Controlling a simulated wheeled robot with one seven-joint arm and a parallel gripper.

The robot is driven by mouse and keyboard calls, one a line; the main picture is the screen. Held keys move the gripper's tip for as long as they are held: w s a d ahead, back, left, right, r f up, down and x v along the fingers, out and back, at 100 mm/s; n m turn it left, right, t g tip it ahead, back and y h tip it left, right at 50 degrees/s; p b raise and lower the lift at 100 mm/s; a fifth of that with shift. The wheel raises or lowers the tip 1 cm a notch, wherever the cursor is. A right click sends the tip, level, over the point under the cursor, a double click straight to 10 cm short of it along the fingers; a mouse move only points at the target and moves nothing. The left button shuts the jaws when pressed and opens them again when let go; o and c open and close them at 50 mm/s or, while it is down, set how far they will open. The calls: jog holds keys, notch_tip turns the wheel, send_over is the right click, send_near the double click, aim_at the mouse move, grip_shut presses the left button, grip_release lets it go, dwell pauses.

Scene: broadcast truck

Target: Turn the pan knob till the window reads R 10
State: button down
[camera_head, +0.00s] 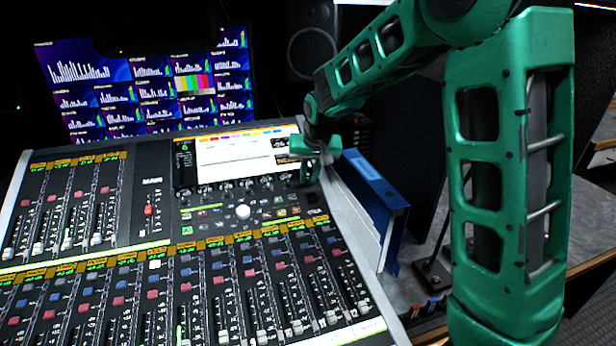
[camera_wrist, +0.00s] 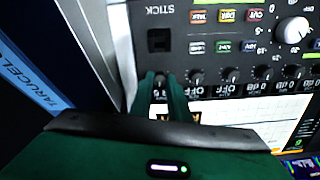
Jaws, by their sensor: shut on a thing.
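My green gripper (camera_head: 309,166) reaches down to the right end of the knob row below the mixing desk's screen. In the wrist view, my gripper (camera_wrist: 165,88) is shut on a small dark knob (camera_wrist: 160,78), with one finger on each side. This end knob is taken to be the pan knob; its own label is hidden. The windows beside the neighbouring knobs appear upside down in the wrist view; two seem to read OFF (camera_wrist: 197,93). The window for the held knob is covered by my gripper, so its reading cannot be told.
More small knobs (camera_wrist: 230,74) stand in line close beside the held one. A larger white knob (camera_wrist: 292,30) and lit buttons (camera_wrist: 228,16) are on the same panel. A blue binder (camera_head: 375,190) stands at the desk's right edge. Faders (camera_head: 230,315) fill the front.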

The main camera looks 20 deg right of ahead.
jog(key=shift+m, duration=1.6)
jog(key=c, duration=1.7)
grip_release()
jog(key=shift+o, duration=0.2)
jog(key=v, duration=1)
jog(key=shift+r, duration=0.3)
jog(key=shift+s, duration=0.15)
